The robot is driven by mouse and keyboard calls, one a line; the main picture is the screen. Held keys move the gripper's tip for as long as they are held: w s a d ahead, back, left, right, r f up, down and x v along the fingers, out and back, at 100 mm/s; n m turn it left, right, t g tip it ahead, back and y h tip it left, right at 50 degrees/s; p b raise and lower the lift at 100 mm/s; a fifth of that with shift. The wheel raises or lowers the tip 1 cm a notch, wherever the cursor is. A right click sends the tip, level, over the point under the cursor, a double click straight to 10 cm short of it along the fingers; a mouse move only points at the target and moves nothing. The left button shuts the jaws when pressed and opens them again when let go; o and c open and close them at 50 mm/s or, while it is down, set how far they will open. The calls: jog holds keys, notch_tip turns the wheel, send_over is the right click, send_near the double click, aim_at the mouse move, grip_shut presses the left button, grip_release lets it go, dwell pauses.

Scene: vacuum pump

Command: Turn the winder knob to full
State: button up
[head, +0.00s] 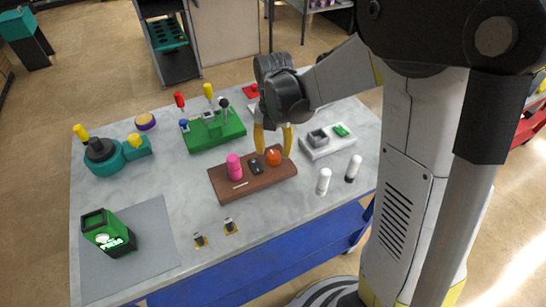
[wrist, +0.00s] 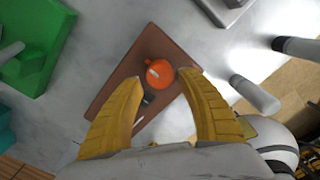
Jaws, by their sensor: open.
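A round orange knob (head: 273,158), which looks like the winder knob, sits near the right end of a brown board (head: 222,190) on the table. In the wrist view the orange knob (wrist: 160,74) carries a small white mark on its face. My gripper (head: 273,149) points down over it with its yellow fingers apart. In the wrist view the knob lies between and just beyond the open fingertips (wrist: 160,79); contact cannot be made out. A black part (head: 256,167) and a pink knob (head: 234,167) stand on the same board, left of the orange knob.
A green block with levers (head: 215,135) stands behind the board. A white tray (head: 327,145) and two white cylinders (head: 324,181) stand to the right. A teal pump (head: 105,160) and a green box (head: 105,232) are at the left. The table front middle is mostly clear.

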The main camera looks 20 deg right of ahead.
jog(key=shift+f+b, duration=0.3)
jog(key=shift+f, duration=1.05)
jog(key=c, duration=0.9)
